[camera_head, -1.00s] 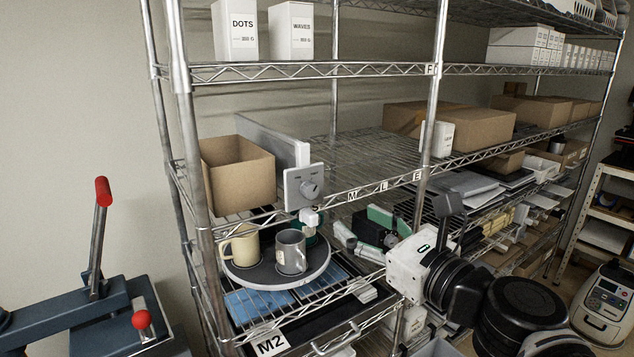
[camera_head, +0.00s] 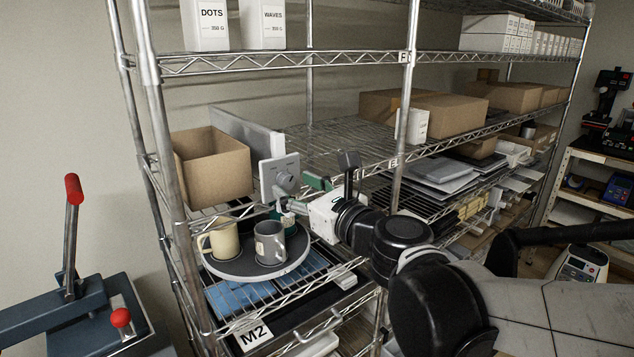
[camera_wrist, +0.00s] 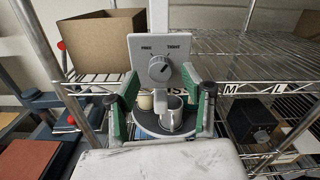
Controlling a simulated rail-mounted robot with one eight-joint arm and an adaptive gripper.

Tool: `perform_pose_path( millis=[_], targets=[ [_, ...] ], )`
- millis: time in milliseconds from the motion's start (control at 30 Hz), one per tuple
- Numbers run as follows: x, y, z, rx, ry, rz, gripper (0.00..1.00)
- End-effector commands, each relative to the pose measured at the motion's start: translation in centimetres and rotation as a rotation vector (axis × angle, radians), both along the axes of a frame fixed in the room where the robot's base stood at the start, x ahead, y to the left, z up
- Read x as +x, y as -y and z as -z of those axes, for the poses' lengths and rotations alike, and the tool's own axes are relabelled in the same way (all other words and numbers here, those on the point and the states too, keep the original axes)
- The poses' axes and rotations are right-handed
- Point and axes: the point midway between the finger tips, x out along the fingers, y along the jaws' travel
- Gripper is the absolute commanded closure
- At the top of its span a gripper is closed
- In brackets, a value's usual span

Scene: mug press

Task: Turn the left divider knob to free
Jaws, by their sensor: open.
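The left divider knob (camera_wrist: 159,68) is a round grey dial on a light square plate (camera_wrist: 145,48) at the front of an upright divider. The wrist view shows FREE on the left of the plate and TIGHT on the right. The knob's mark seems to lean toward the TIGHT side, but it is small. The knob also shows in the head view (camera_head: 287,182). My gripper (camera_wrist: 159,84) is open and empty, its green-padded fingers to either side of the knob and slightly below it. The head view shows my gripper (camera_head: 303,198) close to the plate; contact cannot be told.
A cardboard box (camera_head: 212,165) stands left of the divider (camera_head: 240,132). Below the plate, a cream mug (camera_head: 222,240) and a grey mug (camera_head: 269,245) stand on a round dark tray (camera_head: 243,267). A shelf post (camera_head: 404,130) rises to the right. A press (camera_head: 65,310) stands at far left.

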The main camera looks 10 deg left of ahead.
Motion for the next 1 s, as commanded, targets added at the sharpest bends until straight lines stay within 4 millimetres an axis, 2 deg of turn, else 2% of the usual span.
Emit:
perform_pose_path(
  millis=[200, 567, 667, 900, 1000],
  targets=[
    [1.2, -1.2, 0.0, 0.000, 0.000, 0.001, 0.56],
    [1.4, -1.5, 0.0, 0.000, 0.000, 0.001, 0.56],
    [1.4, -1.5, 0.0, 0.000, 0.000, 0.001, 0.67],
    [1.4, -1.5, 0.0, 0.000, 0.000, 0.001, 0.99],
    [1.4, -1.5, 0.0, -0.001, 0.001, 0.001, 1.00]
  ],
)
